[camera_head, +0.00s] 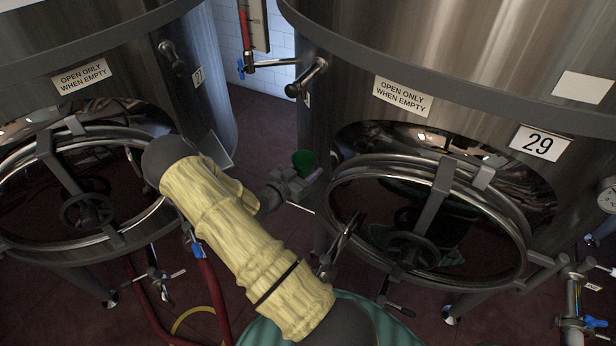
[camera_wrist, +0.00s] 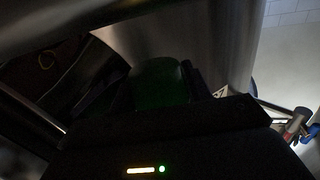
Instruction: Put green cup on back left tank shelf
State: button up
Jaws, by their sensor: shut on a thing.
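The green cup (camera_head: 304,161) is small in the head view, at the end of my arm between the two tanks. My gripper (camera_head: 296,181) is shut on it and holds it in the air. In the wrist view the cup (camera_wrist: 160,84) is a dark green shape between the fingers, poorly lit. My arm, in a cream sleeve, reaches from the bottom middle and hides part of the left tank. A thin, pale, tilted plate (camera_head: 217,149) shows beside the left tank; I cannot tell whether it is a shelf.
A steel tank (camera_head: 345,100) marked 29 stands at right, with a round hatch (camera_head: 425,225). Another tank (camera_head: 205,80) stands at left. Valves and pipes (camera_head: 573,300) are at lower right, and a red hose (camera_head: 215,295) lies below. The gap between the tanks is narrow.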

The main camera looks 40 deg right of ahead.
notch_tip(320, 180, down, 2)
jog(key=shift+f, duration=0.2)
jog(key=shift+d+f+p, duration=0.15)
jog(key=shift+f+p, duration=0.3)
jog(key=shift+p, duration=0.15)
jog(key=shift+s, duration=0.1)
jog(key=shift+f+b, duration=0.4)
jog(key=shift+b, duration=0.05)
jog(key=o, duration=1.1)
jog(key=shift+r, duration=0.2)
